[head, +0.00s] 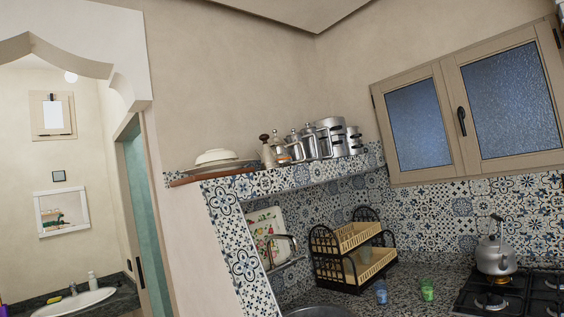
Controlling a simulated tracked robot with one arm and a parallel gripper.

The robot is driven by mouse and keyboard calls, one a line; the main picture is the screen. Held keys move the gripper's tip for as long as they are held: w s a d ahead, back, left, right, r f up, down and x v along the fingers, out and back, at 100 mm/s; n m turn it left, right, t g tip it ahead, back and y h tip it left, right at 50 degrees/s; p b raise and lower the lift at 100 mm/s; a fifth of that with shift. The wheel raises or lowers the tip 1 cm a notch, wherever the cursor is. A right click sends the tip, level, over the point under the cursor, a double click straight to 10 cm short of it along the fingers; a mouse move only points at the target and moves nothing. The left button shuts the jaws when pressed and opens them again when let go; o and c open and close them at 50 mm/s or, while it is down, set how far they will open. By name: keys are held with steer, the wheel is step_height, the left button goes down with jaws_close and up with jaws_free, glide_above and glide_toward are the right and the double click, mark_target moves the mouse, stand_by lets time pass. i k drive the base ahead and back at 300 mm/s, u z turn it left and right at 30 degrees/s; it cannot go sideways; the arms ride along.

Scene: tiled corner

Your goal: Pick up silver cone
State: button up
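I cannot make out a clear silver cone in the head view. Several silver pots and pitchers (328,138) stand in a row on the high tiled shelf (300,177), some with narrowing tops, too small to tell apart. A silver kettle (496,257) with a dark handle sits on the stove at the lower right. My gripper does not show in this view.
A white bowl on plates (213,158) sits at the shelf's left end. A stove (515,294) is right; an archway opens left.

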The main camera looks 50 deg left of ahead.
mark_target(269, 161)
steer(key=u, duration=0.25)
steer(key=i, duration=1.3)
steer(key=u, duration=1.2)
steer(key=i, duration=1.5)
steer(key=u, duration=0.6)
